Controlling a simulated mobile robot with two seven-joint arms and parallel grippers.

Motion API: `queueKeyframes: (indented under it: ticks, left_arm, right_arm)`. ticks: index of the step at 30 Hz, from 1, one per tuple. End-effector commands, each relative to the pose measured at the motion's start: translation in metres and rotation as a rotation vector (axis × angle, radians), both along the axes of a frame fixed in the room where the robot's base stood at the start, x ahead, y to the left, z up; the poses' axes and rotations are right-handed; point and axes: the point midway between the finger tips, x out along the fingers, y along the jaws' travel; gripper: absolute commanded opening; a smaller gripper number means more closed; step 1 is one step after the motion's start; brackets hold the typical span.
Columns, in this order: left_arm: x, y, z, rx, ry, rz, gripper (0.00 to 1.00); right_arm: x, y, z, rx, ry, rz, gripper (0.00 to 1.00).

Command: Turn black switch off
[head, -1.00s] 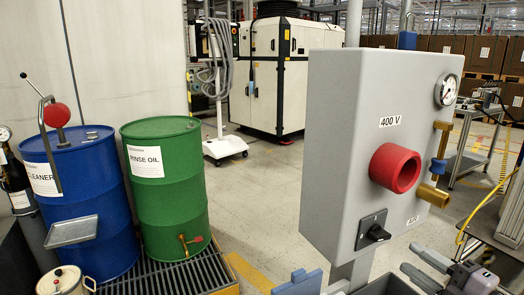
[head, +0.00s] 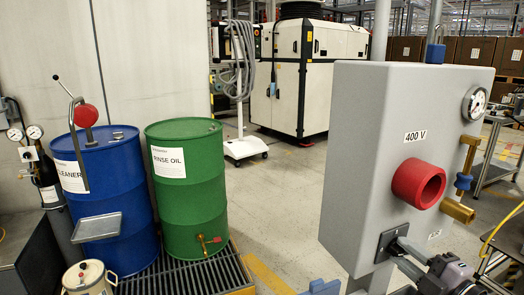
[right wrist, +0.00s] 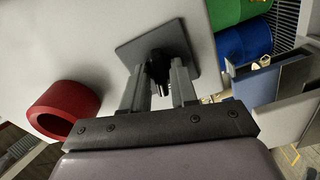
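The black switch (head: 385,246) sits on a dark square plate low on the front of the grey 400 V box (head: 355,140). My right gripper (head: 402,250) is at the switch, and its fingers partly hide the knob in the head view. In the right wrist view the two fingers (right wrist: 160,85) stand on either side of the black knob (right wrist: 158,66), over its plate (right wrist: 185,40). I cannot tell whether they press on it. My left gripper is not in view.
A red round socket (head: 418,184) juts out above the switch and also shows left of my fingers (right wrist: 52,112). A brass pipe fitting (head: 461,200) and a gauge (head: 474,103) are on the box's right. Blue (head: 108,190) and green (head: 190,190) drums stand left.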

Motion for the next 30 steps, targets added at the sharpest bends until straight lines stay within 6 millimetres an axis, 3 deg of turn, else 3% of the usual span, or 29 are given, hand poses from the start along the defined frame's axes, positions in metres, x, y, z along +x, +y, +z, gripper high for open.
queueKeyframes:
  ticks: [1, 2, 8, 18, 24, 25, 27, 28, 30]
  left_arm:
    - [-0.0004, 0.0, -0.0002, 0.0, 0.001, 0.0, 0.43]
    - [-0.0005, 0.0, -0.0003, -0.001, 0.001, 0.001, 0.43]
    - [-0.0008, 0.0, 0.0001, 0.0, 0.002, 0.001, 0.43]
    - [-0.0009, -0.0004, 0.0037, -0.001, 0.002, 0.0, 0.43]
    - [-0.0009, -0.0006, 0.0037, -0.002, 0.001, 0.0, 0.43]
    - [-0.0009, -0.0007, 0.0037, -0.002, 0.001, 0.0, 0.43]
    - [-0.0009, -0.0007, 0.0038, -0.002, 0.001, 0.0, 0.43]
    - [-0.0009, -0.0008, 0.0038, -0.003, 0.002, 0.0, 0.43]
    - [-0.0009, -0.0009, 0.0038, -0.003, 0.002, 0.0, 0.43]
  right_arm:
    - [-0.0001, 0.0, 0.0, 0.0, 0.0, 0.0, 0.09]
    - [-0.0002, -0.0001, 0.0, 0.0, 0.0, 0.0, 0.0]
    - [-0.0003, -0.0001, 0.0001, -0.012, -0.004, 0.0, 0.0]
    - [-0.0004, -0.0003, -0.0004, -0.254, -0.103, 0.0, 0.0]
    - [-0.0004, -0.0003, -0.0007, -0.265, -0.107, -0.001, 0.0]
    - [-0.0004, -0.0003, -0.0007, -0.265, -0.107, -0.001, 0.18]
    - [-0.0004, -0.0003, -0.0007, -0.264, -0.107, -0.001, 0.4]
    - [-0.0004, -0.0003, -0.0007, -0.264, -0.107, -0.001, 0.48]
    - [-0.0004, -0.0003, -0.0004, -0.263, -0.107, -0.001, 0.48]
